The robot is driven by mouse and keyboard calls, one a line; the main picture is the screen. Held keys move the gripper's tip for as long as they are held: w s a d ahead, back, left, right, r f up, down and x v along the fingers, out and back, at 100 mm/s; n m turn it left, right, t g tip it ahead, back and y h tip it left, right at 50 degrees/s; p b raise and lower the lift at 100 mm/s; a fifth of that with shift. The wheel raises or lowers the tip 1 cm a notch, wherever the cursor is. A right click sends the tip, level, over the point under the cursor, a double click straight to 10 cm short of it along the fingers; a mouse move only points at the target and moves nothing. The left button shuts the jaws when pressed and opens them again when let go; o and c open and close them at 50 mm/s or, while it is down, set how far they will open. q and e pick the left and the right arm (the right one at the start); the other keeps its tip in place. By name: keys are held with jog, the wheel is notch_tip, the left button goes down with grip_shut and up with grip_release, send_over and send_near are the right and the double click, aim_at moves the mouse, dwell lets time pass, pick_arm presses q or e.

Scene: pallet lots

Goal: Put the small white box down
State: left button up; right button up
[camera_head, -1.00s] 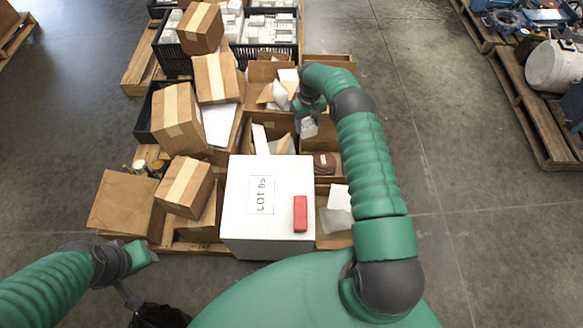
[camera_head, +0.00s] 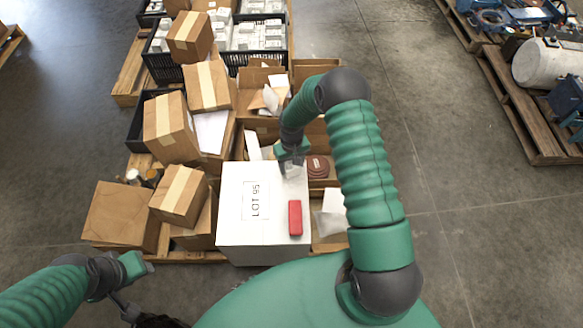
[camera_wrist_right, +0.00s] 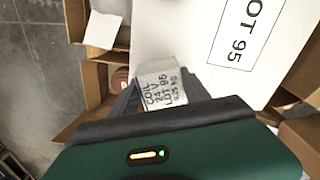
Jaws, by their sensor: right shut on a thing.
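The small white box (camera_wrist_right: 160,88) carries a printed label reading COIL 24 V, LOT 95, 0.25 kg. My right gripper (camera_head: 292,160) is shut on it. In the head view the gripper is at the far right edge of the large white LOT 95 box (camera_head: 233,222), and the small box is mostly hidden there. In the wrist view the small box overlaps the large box's edge; I cannot tell whether they touch. My left gripper (camera_head: 137,266) is at the lower left, away from the boxes; its jaw opening is unclear.
A red block (camera_head: 295,218) lies on the large white box's right side. Cardboard boxes (camera_head: 178,196) are piled to the left. Open cartons stand behind and right, one holding a brown round item (camera_head: 318,167). Clear floor (camera_head: 440,180) lies to the right.

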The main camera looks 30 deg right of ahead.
notch_tip(320, 180, down, 2)
jog(key=shift+f, duration=0.15)
grip_shut()
jog(key=o, duration=1.7)
grip_release()
jog(key=shift+c, duration=0.2)
